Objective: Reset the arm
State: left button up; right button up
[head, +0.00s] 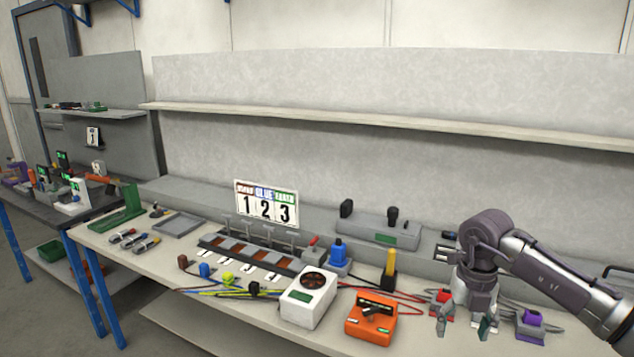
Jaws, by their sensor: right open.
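My right arm (563,285) comes in from the right edge and bends down over the right part of the workbench. My right gripper (465,322) points down near the front right of the bench. Its fingers are spread apart, with nothing held between them. A small block with a red top (443,297) sits right by the fingers; I cannot tell whether they touch it. My left gripper does not show.
An orange box (370,317) and a white box with a round dark dial (309,297) stand left of the gripper. A purple-topped block (531,320) lies to its right. Red and black cables cross the bench. A shelf (390,122) runs above.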

jog(key=a+f+m+y, duration=0.1)
jog(key=a+f+y, duration=0.5)
jog(key=a, duration=0.3)
jog(key=a+f+m+y, duration=0.1)
jog(key=a+f+y, duration=0.4)
jog(key=a, duration=0.4)
notch_tip(320, 180, down, 13)
jog(key=w+m+t+y, duration=0.2)
jog(key=w+m+t, duration=0.1)
jog(key=m+t, duration=0.75)
jog(key=s+d+f+m+h, duration=0.55)
jog(key=s+f, duration=0.25)
jog(key=f, duration=0.4)
jog(key=s+d+f+m+h, duration=0.4)
jog(key=s+d+f+m, duration=0.3)
jog(key=f, duration=0.6)
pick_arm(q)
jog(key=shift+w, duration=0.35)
pick_arm(e)
jog(key=s+f+m+g+h, duration=0.1)
jog(key=s+f+m+g, duration=0.2)
jog(key=s, duration=1.4)
jog(key=s+d+f+m+g+h, duration=0.1)
jog(key=s+f+g, duration=0.5)
jog(key=s, duration=1.2)
notch_tip(320, 180, down, 4)
jog(key=shift+s+d+r+m+h, duration=0.2)
jog(key=shift+s+m+h, duration=0.1)
jog(key=shift+m+h, duration=0.65)
